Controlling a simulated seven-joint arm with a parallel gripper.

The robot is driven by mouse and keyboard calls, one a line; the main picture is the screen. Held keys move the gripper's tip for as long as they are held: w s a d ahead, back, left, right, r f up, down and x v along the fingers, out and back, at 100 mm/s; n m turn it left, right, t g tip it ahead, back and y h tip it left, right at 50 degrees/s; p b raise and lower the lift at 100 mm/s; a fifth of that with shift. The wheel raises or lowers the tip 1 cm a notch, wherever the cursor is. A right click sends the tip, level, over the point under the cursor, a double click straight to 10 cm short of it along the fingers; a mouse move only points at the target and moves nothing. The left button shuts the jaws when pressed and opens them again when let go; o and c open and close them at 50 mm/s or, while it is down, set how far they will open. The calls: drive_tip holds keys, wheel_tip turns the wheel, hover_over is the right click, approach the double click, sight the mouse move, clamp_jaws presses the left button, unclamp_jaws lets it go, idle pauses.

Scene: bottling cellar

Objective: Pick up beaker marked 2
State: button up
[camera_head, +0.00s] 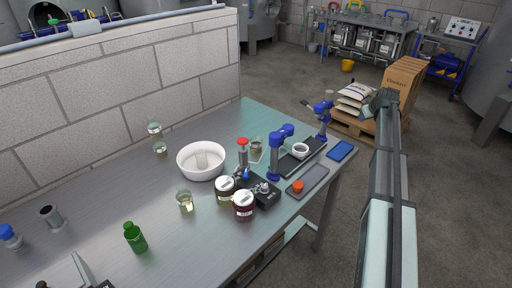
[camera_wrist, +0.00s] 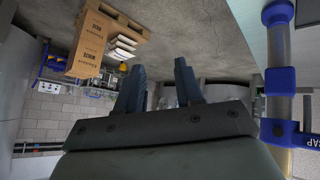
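Several small clear glass vessels stand on the steel table: one at the front middle (camera_head: 185,201), two near the wall (camera_head: 154,130) (camera_head: 160,148), and one behind the red-topped item (camera_head: 257,146). Their marks are too small to read, so I cannot tell which is beaker 2. My gripper (camera_head: 384,100) is raised at the right, beyond the table's right edge and well away from the glasses. In the wrist view my gripper (camera_wrist: 160,64) has its two fingers apart with nothing between them. No beaker shows in that view.
A white bowl (camera_head: 201,175) stands mid-table. Two dark jars (camera_head: 225,190) (camera_head: 243,205) stand in front of a black device (camera_head: 265,194). A blue-clamped stand (camera_head: 275,158), a green bottle (camera_head: 135,237) and a blue tray (camera_head: 340,150) are also there. A block wall (camera_head: 140,85) bounds the back.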

drive_tip(key=w+a+r+n+g, duration=0.1)
drive_tip(key=w+a+r+n, duration=0.1)
drive_tip(key=w+a+r, duration=0.45)
drive_tip(key=w+a+r+n+g, duration=0.1)
drive_tip(key=w+a+r+n, duration=0.15)
drive_tip(key=a+r, duration=0.55)
drive_tip(key=n+g+y, duration=0.1)
drive_tip(key=n+g, duration=0.5)
drive_tip(key=n, duration=0.6)
hover_over(257, 154)
wheel_tip(257, 154, down, 18)
drive_tip(key=shift+w+f, duration=0.1)
drive_tip(key=shift+f, duration=3.15)
clamp_jaws()
